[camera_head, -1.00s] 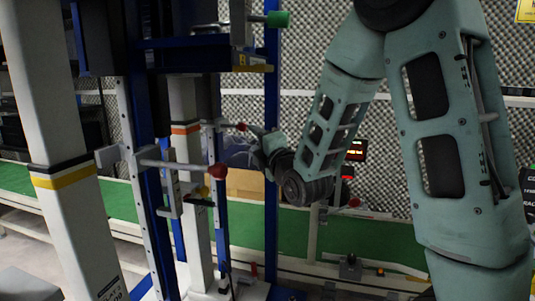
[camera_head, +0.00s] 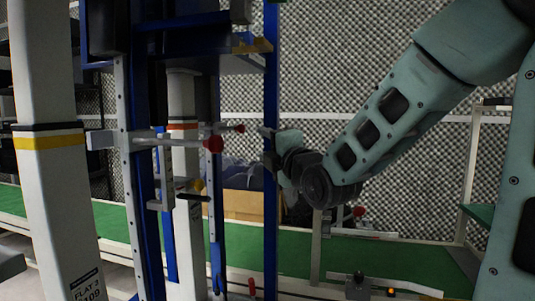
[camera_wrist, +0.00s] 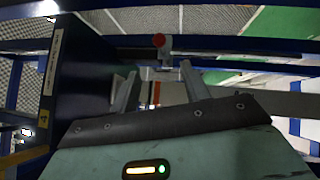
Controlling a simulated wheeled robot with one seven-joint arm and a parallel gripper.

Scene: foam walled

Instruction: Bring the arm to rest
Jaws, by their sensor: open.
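My arm comes in from the upper right in the head view, with its wrist low beside a blue upright post (camera_head: 271,220). My gripper (camera_wrist: 160,88) shows in the wrist view with its two grey fingers apart and nothing held between them. In the head view the gripper end is small and partly lost against the blue post, so I cannot tell whether it touches it. A red knob (camera_wrist: 158,41) on a grey mount lies beyond the fingertips in the wrist view.
Red-tipped levers (camera_head: 213,144) stick out from the blue and grey frame left of my gripper. A white post (camera_head: 45,190) with a yellow band stands at the far left. A green conveyor belt (camera_head: 345,257) runs behind. Grey foam covers the back wall.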

